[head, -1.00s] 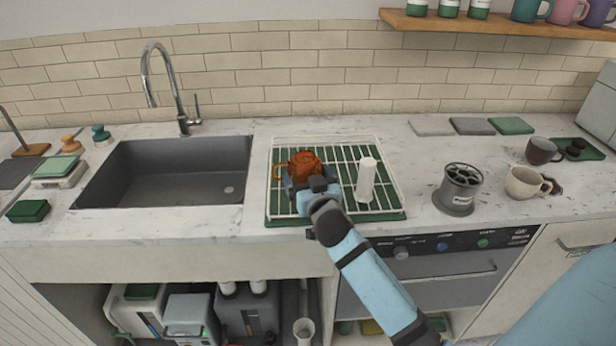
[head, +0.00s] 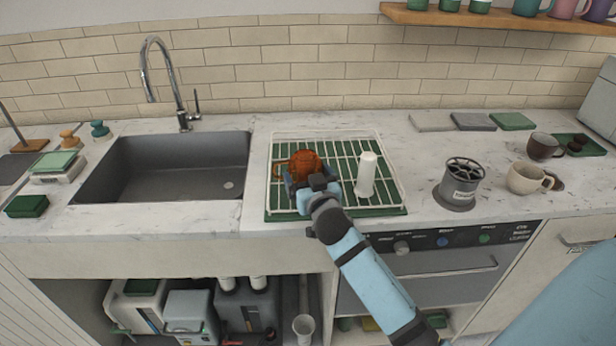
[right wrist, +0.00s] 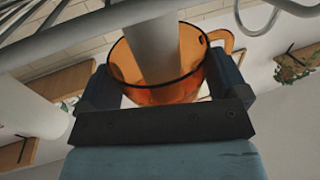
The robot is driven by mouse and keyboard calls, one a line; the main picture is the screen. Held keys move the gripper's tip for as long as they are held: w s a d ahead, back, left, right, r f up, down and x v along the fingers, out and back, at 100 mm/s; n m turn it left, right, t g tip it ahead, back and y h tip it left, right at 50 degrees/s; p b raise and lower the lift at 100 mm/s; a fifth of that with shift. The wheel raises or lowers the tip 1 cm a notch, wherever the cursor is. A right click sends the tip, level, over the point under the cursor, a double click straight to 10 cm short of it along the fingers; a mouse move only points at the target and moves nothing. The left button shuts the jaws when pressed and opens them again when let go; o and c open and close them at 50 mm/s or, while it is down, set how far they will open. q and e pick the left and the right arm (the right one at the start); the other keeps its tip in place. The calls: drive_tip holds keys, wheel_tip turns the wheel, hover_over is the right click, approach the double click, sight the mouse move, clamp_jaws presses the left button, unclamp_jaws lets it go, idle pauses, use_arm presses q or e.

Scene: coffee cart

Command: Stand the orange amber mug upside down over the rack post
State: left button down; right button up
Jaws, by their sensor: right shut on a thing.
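The orange amber mug (head: 306,163) is upside down over the drying rack (head: 388,207), its handle to the left in the head view. My right gripper (head: 312,184) is shut on the mug. In the right wrist view the mug (right wrist: 189,88) sits between the fingers (right wrist: 168,95), and a pale post (right wrist: 152,45) runs into its open mouth. Whether the mug's bottom rests on the post top is hidden. A second white post (head: 367,174) stands bare to the right of the mug; a pale cylinder also shows at left in the wrist view. My left gripper is not in view.
The sink (head: 165,170) with its tap is left of the rack. A grey slotted holder (head: 459,185), a cream mug (head: 527,179) and a dark mug (head: 543,148) stand to the right. The counter between rack and holder is clear.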

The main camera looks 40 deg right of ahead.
drive_tip(key=o, duration=0.7)
drive_tip(key=b+v, duration=0.1)
drive_tip(key=v, duration=1.3)
drive_tip(key=shift+d, duration=0.1)
